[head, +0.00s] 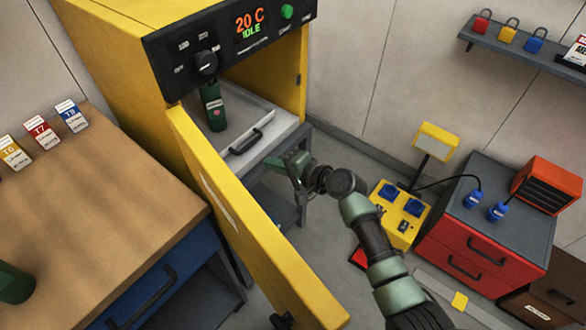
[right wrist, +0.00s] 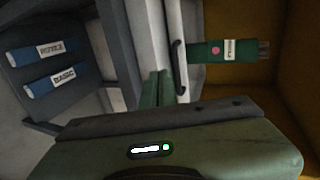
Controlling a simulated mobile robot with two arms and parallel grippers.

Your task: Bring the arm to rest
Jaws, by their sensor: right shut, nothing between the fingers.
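My right arm (head: 378,250) reaches in from the lower right of the head view. Its gripper (head: 290,163) is in front of the yellow oven (head: 115,40), beside the grey tray's front edge. In the right wrist view its fingers (right wrist: 158,88) are together, with nothing between them. The grey tray (head: 262,112) has a dark handle (head: 245,141), which also shows near the fingertips (right wrist: 179,66); I cannot tell whether they touch. A green canister (head: 213,108) stands on the tray, clear of the gripper.
The oven door (head: 250,235) hangs open left of my right arm. A wooden bench (head: 110,185) is at left, with a dark green cylinder (head: 15,283) at its edge. A yellow socket box (head: 400,215) and red cabinet (head: 480,250) stand right of the arm.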

